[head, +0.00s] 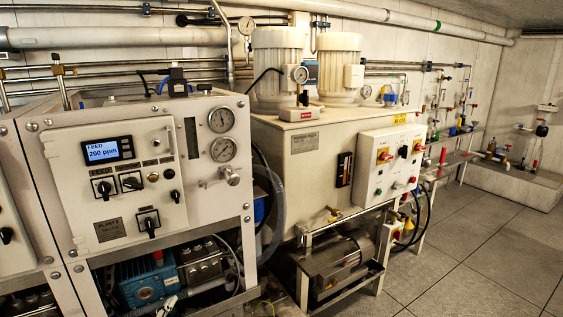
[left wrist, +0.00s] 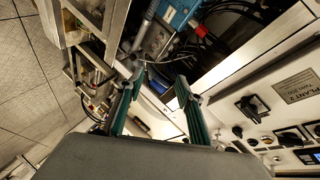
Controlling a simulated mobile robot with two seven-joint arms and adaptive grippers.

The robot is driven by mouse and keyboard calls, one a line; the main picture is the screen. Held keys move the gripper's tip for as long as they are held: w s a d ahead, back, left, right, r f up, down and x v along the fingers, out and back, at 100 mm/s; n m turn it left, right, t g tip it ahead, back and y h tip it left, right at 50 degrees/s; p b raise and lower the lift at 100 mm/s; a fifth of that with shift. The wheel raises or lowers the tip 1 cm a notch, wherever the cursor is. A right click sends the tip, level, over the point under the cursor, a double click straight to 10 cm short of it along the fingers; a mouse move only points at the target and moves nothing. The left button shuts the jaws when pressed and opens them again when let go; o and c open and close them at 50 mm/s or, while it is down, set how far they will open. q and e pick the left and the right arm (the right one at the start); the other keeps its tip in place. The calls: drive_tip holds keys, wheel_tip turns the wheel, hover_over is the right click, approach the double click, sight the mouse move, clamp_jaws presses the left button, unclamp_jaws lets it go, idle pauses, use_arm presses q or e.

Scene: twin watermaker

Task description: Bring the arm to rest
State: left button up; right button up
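My left gripper (left wrist: 158,84) shows in the left wrist view, with two green-padded fingers spread apart and nothing between them. It is in front of the watermaker unit, whose control panel (left wrist: 260,125) lies to the right of the fingers in that view. The same panel (head: 118,178) shows at the left of the head view, with a lit display (head: 102,151) reading FEED 200 ppm. Neither of my arms nor grippers shows in the head view. My right gripper is in neither view. How far the left fingers are from the unit is hard to tell.
A blue pump (head: 148,284) sits in the open frame under the panel. A cream cabinet (head: 310,165) with two motors on top and a motor (head: 335,264) below stands to the right. The tiled floor (head: 480,265) at the right is clear.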

use_arm(q)
drive_tip(key=s+d+f+n+g+h, duration=0.1)
drive_tip(key=s+f+n+h, duration=0.1)
drive_tip(key=s+f, duration=0.8)
drive_tip(key=s+d+f+n+g+h, duration=0.1)
drive_tip(key=s+f+n, duration=0.4)
drive_tip(key=s+f, duration=0.5)
wheel_tip(320, 180, down, 6)
drive_tip(key=shift+s+g+h, duration=0.4)
drive_tip(key=shift+g, duration=0.4)
